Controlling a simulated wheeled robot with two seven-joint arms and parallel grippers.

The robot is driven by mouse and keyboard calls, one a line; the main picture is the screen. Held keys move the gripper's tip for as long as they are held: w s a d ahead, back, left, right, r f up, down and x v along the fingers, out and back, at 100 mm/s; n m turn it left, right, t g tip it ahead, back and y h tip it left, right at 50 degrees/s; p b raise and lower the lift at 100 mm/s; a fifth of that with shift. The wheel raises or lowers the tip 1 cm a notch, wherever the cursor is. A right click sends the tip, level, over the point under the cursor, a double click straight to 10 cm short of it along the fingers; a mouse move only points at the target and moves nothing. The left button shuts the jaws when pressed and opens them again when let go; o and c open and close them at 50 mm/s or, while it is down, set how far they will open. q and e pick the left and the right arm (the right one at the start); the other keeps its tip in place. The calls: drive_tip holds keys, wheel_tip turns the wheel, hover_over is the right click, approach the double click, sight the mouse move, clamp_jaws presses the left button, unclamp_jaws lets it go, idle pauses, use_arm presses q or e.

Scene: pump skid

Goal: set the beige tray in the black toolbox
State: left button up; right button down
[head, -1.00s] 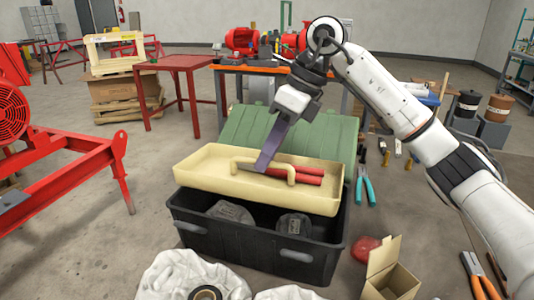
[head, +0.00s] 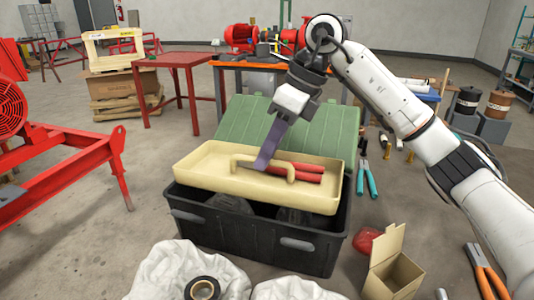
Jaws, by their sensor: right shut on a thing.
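The beige tray (head: 200,165) is at the mouth of the black toolbox (head: 250,240), over its back part and a little tilted in the picture. Red-handled tools (head: 300,172) lie in the tray. My right gripper (head: 264,163) reaches down from above and is shut on the tray's arched handle (head: 290,172). The toolbox stands open on the floor, its green lid (head: 290,130) leaning back behind the tray. Dark items (head: 230,203) show inside the toolbox under the tray's front edge. I cannot tell whether the tray touches the toolbox rim. My left gripper is not in view.
A small open cardboard box (head: 395,277) and a red object (head: 366,240) are at the toolbox's right. White cloth bags (head: 185,272) and a black tape roll (head: 203,289) lie in front. Pliers (head: 367,180) lie to the right. A red stand (head: 70,165) is at left.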

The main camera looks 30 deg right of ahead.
sight(268, 179)
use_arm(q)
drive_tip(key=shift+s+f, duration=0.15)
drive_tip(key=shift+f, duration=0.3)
use_arm(e)
drive_tip(key=shift+r+t, duration=0.1)
drive_tip(key=shift+t, duration=0.2)
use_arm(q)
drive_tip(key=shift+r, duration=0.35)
use_arm(e)
drive_tip(key=shift+s+a, duration=0.1)
use_arm(q)
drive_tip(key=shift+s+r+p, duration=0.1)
drive_tip(key=shift+p, duration=0.25)
use_arm(e)
drive_tip(key=shift+h, duration=0.3)
drive_tip(key=shift+f, duration=0.35)
